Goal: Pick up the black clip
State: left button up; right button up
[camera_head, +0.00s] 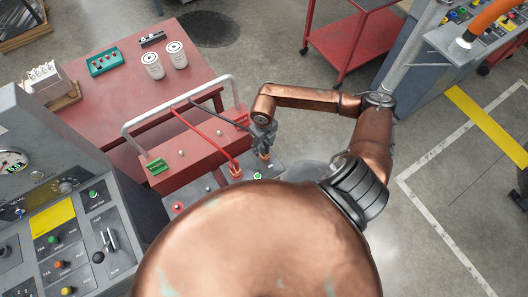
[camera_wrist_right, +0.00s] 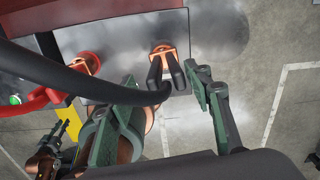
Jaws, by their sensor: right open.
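The black clip (camera_wrist_right: 178,75) has black handles and copper jaws, which sit around a terminal on the grey top of a battery-like box (camera_wrist_right: 115,32). A thick black cable curves to it from the left. In the head view the clip (camera_head: 264,155) is small and partly hidden by my right gripper (camera_head: 263,138). In the right wrist view my right gripper (camera_wrist_right: 163,82) is open, its green fingers apart on either side of the clip's handles. I cannot tell whether they touch.
A red clip (camera_head: 235,169) on a red cable sits close by on the left. A white tubular handle (camera_head: 180,104) arches over the red case (camera_head: 195,150) behind. A grey control console (camera_head: 90,220) stands left. Open floor lies right.

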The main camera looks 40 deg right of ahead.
aim_at(265, 153)
jog(key=f, duration=0.1)
jog(key=f+p, duration=0.1)
jog(key=f, duration=0.2)
jog(key=shift+d+f+p, duration=0.2)
jog(key=shift+d+p, duration=0.15)
jog(key=shift+f, duration=0.5)
jog(key=shift+c, duration=0.5)
grip_shut()
